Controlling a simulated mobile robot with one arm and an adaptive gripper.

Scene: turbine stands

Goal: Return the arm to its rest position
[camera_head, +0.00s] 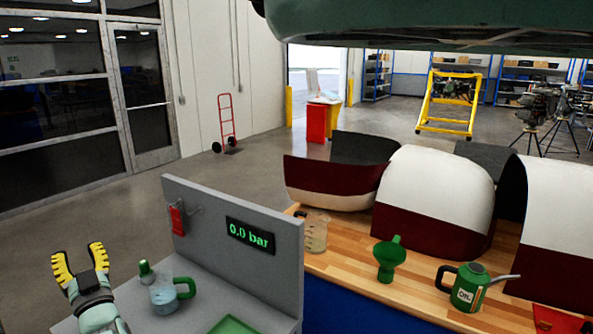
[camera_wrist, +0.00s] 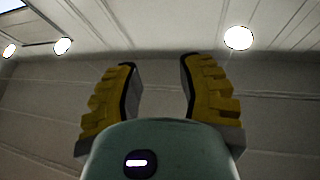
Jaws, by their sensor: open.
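My gripper (camera_head: 80,266) is at the lower left of the head view, with its yellow ridged fingers spread and pointing upward. It is open and nothing is between the fingers. In the wrist view my gripper (camera_wrist: 160,90) also shows both fingers apart, with only the ceiling and its round lights behind them. It is left of a clear jug with a green handle (camera_head: 163,293), apart from it in the picture.
A grey panel (camera_head: 250,265) with a 0.0 bar display stands right of the jug. A green tray (camera_head: 234,326) lies before it. The wooden bench (camera_head: 350,263) holds a clear beaker (camera_head: 314,235), a green funnel (camera_head: 388,262), an oil can (camera_head: 466,288) and curved cowlings (camera_head: 435,190).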

